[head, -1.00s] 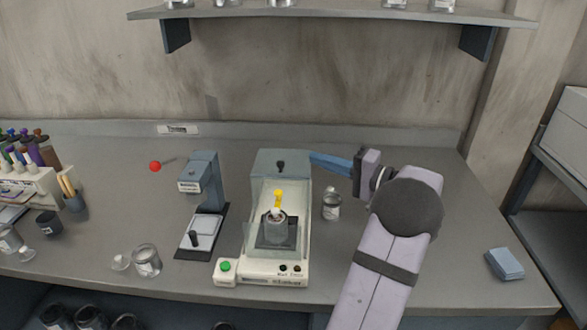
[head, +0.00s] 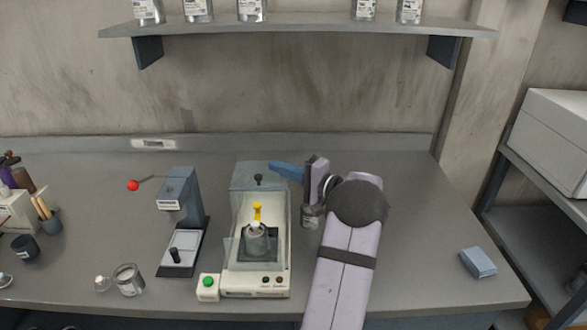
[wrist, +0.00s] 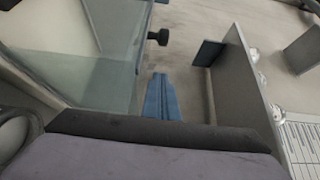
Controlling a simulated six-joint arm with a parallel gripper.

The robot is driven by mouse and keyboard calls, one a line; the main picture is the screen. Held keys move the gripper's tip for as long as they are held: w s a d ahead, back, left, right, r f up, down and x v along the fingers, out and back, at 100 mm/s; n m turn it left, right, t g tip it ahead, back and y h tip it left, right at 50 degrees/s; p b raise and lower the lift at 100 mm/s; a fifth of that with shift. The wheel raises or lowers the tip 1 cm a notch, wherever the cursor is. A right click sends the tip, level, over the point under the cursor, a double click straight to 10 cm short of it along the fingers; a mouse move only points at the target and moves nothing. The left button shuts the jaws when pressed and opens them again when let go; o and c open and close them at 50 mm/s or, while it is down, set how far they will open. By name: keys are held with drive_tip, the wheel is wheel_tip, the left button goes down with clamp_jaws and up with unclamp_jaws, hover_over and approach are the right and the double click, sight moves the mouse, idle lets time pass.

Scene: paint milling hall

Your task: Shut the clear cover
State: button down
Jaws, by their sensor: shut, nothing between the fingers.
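The clear cover (head: 243,205) stands raised at the back of a cream machine (head: 255,284), with a black knob (head: 258,180) near its top. A grey pot (head: 256,240) with a yellow-topped piece (head: 257,212) sits in the machine below the cover. My gripper (head: 272,165) is shut and empty, its blue fingers pointing left at the cover's top right, apparently behind its upper edge. In the wrist view the shut fingers (wrist: 162,82) are beside the clear panel (wrist: 100,75) and its black knob (wrist: 158,37). I cannot tell whether they touch the cover.
A shelf (head: 300,29) with several cans hangs above. The bench at right is mostly clear, with a blue block (head: 478,262).

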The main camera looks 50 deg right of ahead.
sight(271, 185)
drive_tip(key=shift+w+a+r, duration=0.15)
drive_tip(key=shift+w+a, duration=0.1)
drive_tip(key=shift+w, duration=0.55)
drive_tip(key=shift+s+a+p, duration=0.6)
drive_tip(key=shift+s+a, duration=0.05)
drive_tip(key=shift+a, duration=0.1)
drive_tip(key=shift+s+a+p, duration=0.4)
drive_tip(key=shift+s+a, duration=0.1)
drive_tip(key=shift+a, duration=0.35)
drive_tip(key=shift+s+a+f+b, duration=0.25)
drive_tip(key=shift+s+a+b, duration=0.2)
drive_tip(key=shift+b, duration=0.05)
drive_tip(key=s+a+b, duration=0.6)
drive_tip(key=s+a, duration=0.5)
drive_tip(key=shift+b, duration=0.35)
drive_tip(key=shift+w+d, duration=0.1)
